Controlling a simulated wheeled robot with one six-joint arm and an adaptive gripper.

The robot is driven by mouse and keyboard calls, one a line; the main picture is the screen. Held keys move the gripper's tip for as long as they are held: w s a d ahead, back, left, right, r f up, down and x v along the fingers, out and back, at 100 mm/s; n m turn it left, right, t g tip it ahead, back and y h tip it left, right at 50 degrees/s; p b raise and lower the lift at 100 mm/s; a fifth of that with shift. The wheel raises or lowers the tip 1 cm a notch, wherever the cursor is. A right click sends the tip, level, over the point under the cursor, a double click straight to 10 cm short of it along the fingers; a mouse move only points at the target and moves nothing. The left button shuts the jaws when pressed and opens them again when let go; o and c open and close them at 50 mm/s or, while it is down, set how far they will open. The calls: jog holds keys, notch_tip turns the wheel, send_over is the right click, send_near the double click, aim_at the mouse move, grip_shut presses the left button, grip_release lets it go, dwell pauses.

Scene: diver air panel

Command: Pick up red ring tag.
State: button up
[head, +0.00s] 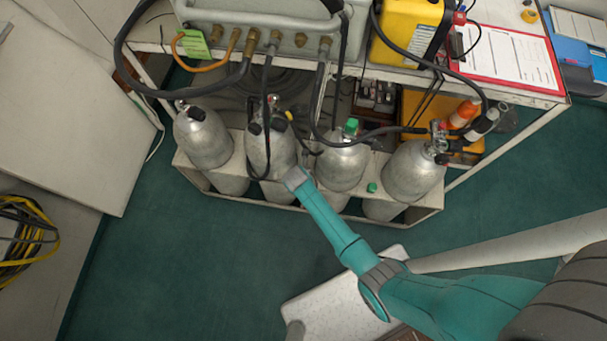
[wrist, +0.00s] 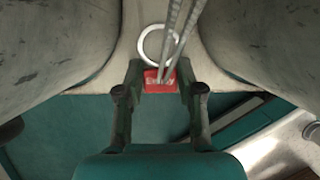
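The red ring tag shows in the wrist view as a small red block (wrist: 159,81) with a pale ring (wrist: 158,45) beyond it. It lies over a pale rack surface between two grey cylinders. Two braided strands cross in front of the ring and part of the tag; I cannot tell whether they are attached. My gripper (wrist: 160,66) is open, with one finger on each side of the red block and narrow gaps visible. In the head view the end of my arm is between the two middle cylinders, and the fingers and tag are hidden.
Several silver cylinders (head: 342,166) stand in a pale rack (head: 245,200). Black hoses (head: 150,92) hang from the panel (head: 290,18) above. A small green cap (head: 372,187) sits on the rack, right of my arm. The green floor (head: 180,260) in front is mostly clear.

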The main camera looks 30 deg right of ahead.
dwell(0.3)
notch_tip(320, 180, up, 10)
dwell(0.6)
